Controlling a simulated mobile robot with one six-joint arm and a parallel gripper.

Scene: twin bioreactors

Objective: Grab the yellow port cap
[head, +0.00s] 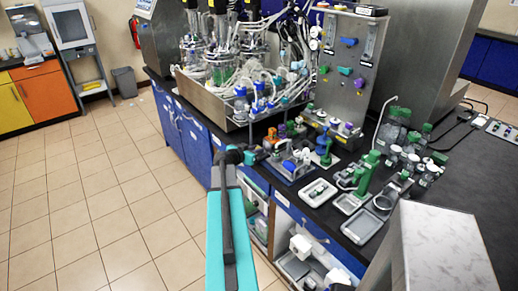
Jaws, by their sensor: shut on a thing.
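My gripper (263,153) is at the far end of my teal and dark arm, at the front edge of the black bench. It is beside a blue tray (292,174) of small coloured fittings. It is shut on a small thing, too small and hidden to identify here. I cannot clearly pick out a yellow port cap among the many small parts.
A steel panel (345,58) with coloured knobs rises at the back. Green-capped bottles (393,133) and pale trays (362,226) crowd the bench to the right. The tiled floor (95,195) at left is clear.

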